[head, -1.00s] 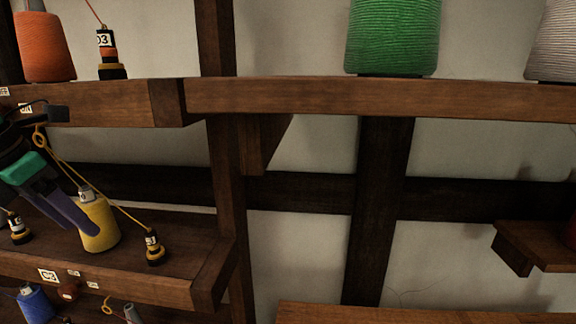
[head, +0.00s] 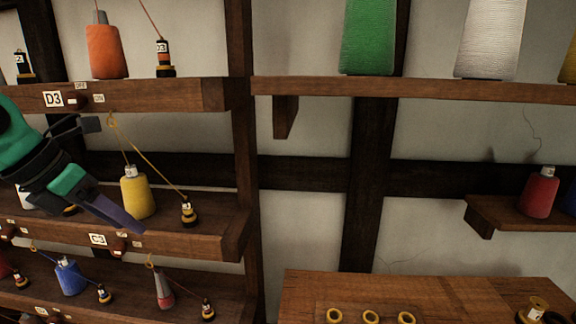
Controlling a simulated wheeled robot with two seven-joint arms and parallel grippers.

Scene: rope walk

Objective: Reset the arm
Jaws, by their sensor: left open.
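My left gripper (head: 118,215) comes in from the left on a green and black arm, in front of the middle shelf. It is open and nothing shows between its fingers. The yellow thread cone (head: 137,194) stands upright just behind the fingers. A yellow thread runs from it up to a guide and down to a small black and yellow bobbin (head: 188,213) at its right. I cannot tell from this view whether the fingers touch the cone. My right gripper is not in view.
An orange cone (head: 104,51) stands on the upper left shelf, labelled D3. A blue cone (head: 68,276) and a reddish cone (head: 164,289) stand below. Green (head: 369,37) and white (head: 490,39) cones stand upper right. A wooden table (head: 450,293) holds yellow rings. Open space lies mid-right.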

